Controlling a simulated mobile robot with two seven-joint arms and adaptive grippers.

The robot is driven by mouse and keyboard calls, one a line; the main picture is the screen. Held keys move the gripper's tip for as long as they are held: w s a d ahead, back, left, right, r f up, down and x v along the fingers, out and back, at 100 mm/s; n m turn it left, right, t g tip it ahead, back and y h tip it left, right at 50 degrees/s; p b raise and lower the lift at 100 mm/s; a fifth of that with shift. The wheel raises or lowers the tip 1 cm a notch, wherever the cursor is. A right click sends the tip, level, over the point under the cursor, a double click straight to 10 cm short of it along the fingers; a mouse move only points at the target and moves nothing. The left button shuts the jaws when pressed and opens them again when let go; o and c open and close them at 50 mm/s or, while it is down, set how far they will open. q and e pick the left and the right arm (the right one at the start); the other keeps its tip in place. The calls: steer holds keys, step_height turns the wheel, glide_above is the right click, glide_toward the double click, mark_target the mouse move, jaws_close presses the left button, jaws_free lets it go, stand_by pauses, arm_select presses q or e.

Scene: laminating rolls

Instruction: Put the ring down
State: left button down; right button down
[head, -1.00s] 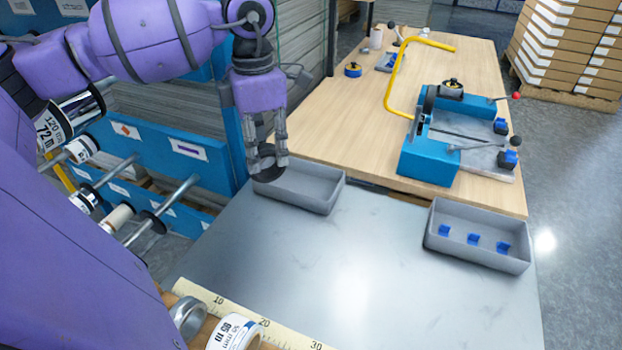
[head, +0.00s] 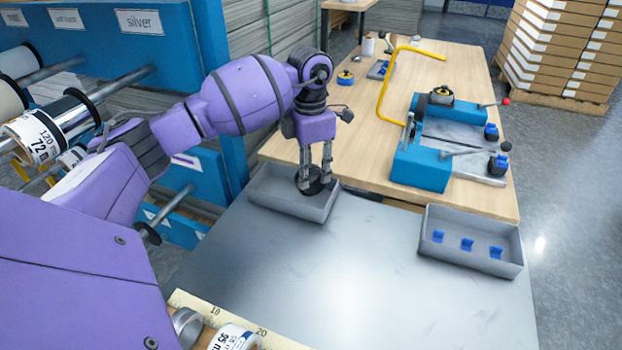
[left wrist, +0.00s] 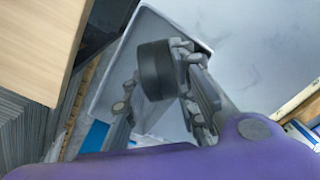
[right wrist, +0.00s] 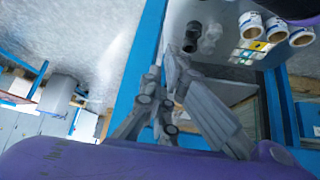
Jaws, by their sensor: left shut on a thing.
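The ring (head: 315,185) is short, thick and black. My left gripper (head: 314,178) points down and is shut on it, over the right part of the left grey tray (head: 285,205). The left wrist view shows the ring (left wrist: 155,70) between the fingertips, with the tray's pale floor and walls around it. Whether the ring touches the tray floor, I cannot tell. My right gripper (right wrist: 164,68) shows only in the right wrist view; its fingertips are close together with nothing visible between them.
A second grey tray (head: 470,262) with three blue pieces stands to the right. The grey tabletop (head: 350,280) between is clear. Behind is a wooden bench (head: 370,150) with a blue cutting device (head: 425,170). A rack with rolls (head: 40,135) is at left.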

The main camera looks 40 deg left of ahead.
mark_target(311, 190)
arm_select(q)
steer(key=shift+f, duration=1.75)
steer(key=c, duration=1.4)
jaws_free()
steer(key=shift+r, duration=0.1)
step_height(311, 190, up, 12)
steer(key=shift+w+a+r, duration=0.1)
